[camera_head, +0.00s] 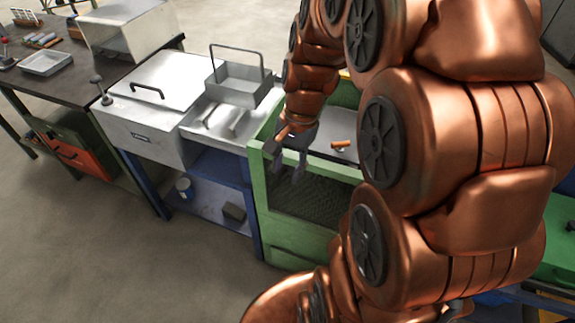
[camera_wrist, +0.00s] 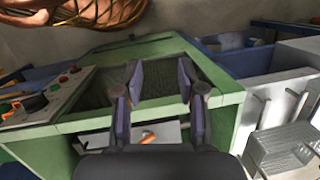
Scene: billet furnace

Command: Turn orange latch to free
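A small orange latch (camera_head: 342,144) lies on a grey plate at the back of the green-framed box (camera_head: 258,185). In the wrist view an orange piece (camera_wrist: 148,137) shows low between my fingers on a light plate, partly hidden by the gripper; it looks like the same latch. My gripper (camera_head: 288,166) points down over the left part of the green box, left of the latch and apart from it. In the wrist view my gripper (camera_wrist: 161,80) has its two fingers spread with nothing between them. The dark mesh floor of the box lies beyond the fingertips.
A panel (camera_wrist: 45,100) with coloured knobs and an orange lever is left in the wrist view. A grey cabinet (camera_head: 140,140) and a wire-handled tray (camera_head: 235,88) stand left of the box. My arm hides much of the right side. Open floor lies at front left.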

